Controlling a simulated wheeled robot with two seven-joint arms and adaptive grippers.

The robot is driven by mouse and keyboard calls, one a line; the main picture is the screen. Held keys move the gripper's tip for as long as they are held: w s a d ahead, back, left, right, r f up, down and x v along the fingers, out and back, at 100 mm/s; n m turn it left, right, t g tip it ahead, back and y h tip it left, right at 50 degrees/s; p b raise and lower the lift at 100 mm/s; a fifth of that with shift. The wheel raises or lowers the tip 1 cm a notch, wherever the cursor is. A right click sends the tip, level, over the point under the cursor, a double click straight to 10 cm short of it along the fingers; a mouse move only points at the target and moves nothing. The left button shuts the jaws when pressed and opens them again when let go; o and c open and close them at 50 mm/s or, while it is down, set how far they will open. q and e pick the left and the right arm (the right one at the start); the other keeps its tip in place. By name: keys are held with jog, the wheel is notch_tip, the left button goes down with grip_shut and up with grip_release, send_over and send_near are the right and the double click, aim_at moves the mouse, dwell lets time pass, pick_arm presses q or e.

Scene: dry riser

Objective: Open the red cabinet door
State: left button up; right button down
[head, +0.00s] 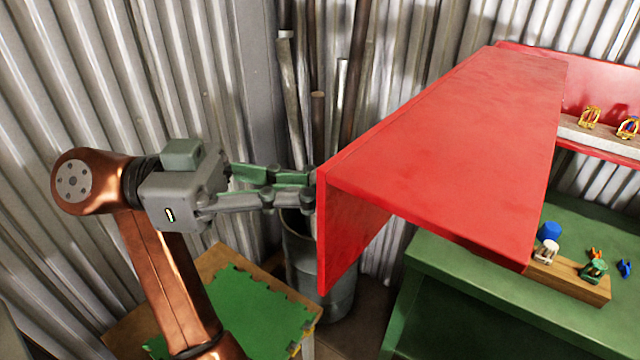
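The red cabinet (450,145) shows in the head view as a broad red top panel with a narrower panel (350,235) hanging down at its left end. I cannot tell for sure whether this hanging panel is the door. The space under the top looks open from here. My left gripper (311,187) reaches in from the left, its fingertips at the left edge of the hanging panel. Its fingers lie close to each other, and their tips meet or nearly meet the red edge. Whether they hold anything there is hidden. No handle is visible. My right gripper is not in view.
A green workbench (455,285) stands below right, with a wooden block (570,278) and small coloured items. A red shelf (600,140) holds yellow items. A metal bin (335,290) with pipes stands behind the gripper. A green-topped stool (245,305) is below my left arm.

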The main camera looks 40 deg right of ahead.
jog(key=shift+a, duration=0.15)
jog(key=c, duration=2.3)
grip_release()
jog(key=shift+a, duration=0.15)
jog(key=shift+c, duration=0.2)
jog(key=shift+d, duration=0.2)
